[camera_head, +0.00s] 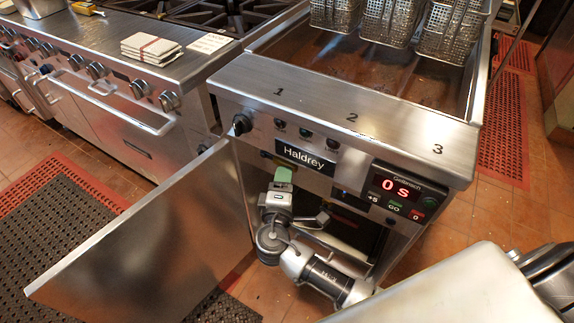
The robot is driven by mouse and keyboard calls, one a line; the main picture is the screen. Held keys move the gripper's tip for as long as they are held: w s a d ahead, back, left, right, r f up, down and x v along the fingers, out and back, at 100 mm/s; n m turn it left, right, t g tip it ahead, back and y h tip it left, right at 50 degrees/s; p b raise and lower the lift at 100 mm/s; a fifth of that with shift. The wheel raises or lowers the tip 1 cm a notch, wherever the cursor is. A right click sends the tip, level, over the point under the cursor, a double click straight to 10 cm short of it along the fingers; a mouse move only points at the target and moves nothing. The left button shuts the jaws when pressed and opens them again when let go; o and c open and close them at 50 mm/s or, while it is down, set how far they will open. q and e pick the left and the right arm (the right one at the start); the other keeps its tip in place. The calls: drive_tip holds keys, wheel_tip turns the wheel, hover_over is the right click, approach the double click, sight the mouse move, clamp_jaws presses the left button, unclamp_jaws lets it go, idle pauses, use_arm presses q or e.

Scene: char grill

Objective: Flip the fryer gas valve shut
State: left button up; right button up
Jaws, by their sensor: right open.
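The fryer (330,105) stands in the middle, with its cabinet door (150,245) swung open to the left. My right gripper (283,177) is at the upper part of the cabinet opening, below the Haldrey nameplate, with a green patch at its tip. It is open, though the gap between its fingers is hard to see. My right arm comes in from the lower right and covers much of the opening. I cannot make out the gas valve clearly; the dark cabinet inside is largely hidden by the arm. My left gripper is not in view.
The fryer's front has a black knob (241,124) and a control panel (403,194) reading 0 s. Several wire baskets (392,20) hang over the vat. A range (120,75) stands at the left. The open door bounds the space left of my arm.

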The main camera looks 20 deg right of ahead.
sight(280, 160)
drive_tip(key=x, duration=0.5)
drive_tip(key=shift+w+d+f, duration=0.1)
drive_tip(key=shift+w, duration=0.15)
clamp_jaws()
